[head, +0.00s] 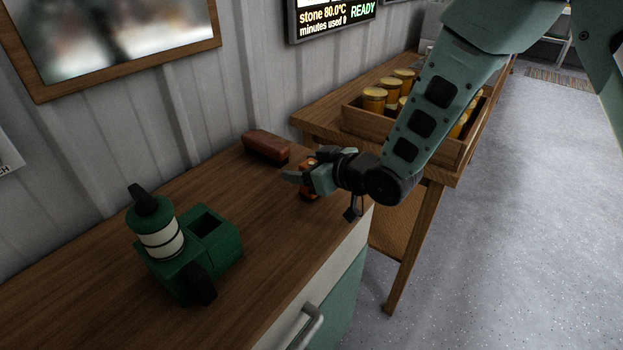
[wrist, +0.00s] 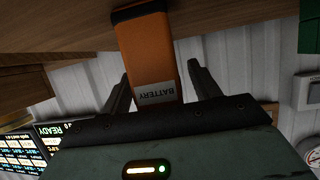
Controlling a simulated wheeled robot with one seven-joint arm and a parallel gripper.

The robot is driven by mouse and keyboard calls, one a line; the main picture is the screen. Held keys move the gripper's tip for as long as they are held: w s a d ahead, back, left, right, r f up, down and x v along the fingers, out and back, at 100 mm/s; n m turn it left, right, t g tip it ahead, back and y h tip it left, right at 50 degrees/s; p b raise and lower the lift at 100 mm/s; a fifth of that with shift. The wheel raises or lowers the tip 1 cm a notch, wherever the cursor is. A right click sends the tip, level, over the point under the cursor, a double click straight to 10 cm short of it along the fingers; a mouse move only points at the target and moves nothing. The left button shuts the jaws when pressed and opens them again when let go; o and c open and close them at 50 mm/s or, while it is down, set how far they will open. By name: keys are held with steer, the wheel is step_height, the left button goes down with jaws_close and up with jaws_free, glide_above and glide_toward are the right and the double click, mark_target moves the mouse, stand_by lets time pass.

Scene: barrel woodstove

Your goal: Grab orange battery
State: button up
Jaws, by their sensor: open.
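The orange battery (wrist: 150,60) is a block with a dark end and a white label reading BATTERY. In the wrist view it lies between the two open fingers of my gripper (wrist: 160,85), with gaps on both sides. In the head view the battery (head: 308,193) stands near the right end of the wooden counter, mostly hidden by my gripper (head: 297,177). Whether the fingers touch it is not clear.
A reddish-brown block (head: 266,145) lies behind my gripper by the wall. A green device (head: 182,245) with an open socket stands on the counter (head: 90,310) at left. A wooden crate (head: 420,139) of jars sits on a table at right. The counter between is clear.

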steer(key=c, duration=1.2)
steer(key=shift+o, duration=0.2)
steer(key=shift+r, duration=0.1)
